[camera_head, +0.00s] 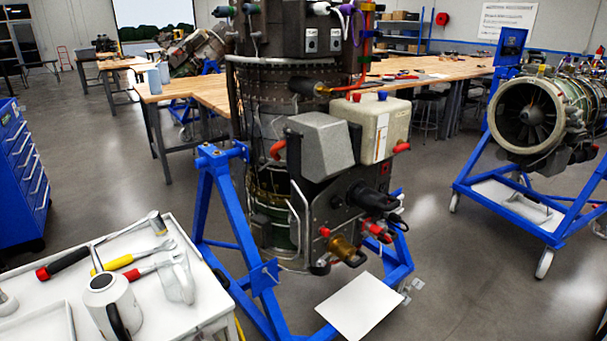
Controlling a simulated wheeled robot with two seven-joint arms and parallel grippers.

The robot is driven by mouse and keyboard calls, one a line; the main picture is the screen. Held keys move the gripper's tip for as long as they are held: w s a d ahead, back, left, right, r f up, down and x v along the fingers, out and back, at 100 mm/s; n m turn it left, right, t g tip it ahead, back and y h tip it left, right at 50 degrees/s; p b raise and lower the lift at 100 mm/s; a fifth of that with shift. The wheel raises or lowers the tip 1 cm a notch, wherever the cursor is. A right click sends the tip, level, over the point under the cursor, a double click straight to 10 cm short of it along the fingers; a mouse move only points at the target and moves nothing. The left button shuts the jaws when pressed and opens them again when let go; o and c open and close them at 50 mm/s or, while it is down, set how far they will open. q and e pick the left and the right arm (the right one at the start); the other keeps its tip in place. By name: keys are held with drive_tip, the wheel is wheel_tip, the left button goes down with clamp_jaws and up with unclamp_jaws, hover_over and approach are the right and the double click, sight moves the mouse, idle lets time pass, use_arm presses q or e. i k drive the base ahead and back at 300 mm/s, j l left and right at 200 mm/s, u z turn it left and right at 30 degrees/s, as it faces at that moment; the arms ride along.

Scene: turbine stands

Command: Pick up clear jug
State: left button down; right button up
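The clear jug (178,280) stands on the white cart top (205,308) at the lower left, near the cart's right edge. It is see-through, and the red-handled tool behind it partly shows next to it. Neither of my grippers is in view.
A grey-white container with a black handle (113,308) stands left of the jug. A hammer (100,245) and wrenches (140,258) lie behind it. A blue stand (228,205) with a large engine (300,140) is close on the right. Open floor (470,290) lies beyond.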

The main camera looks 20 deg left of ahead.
sight(172, 263)
drive_tip(key=u, duration=1.35)
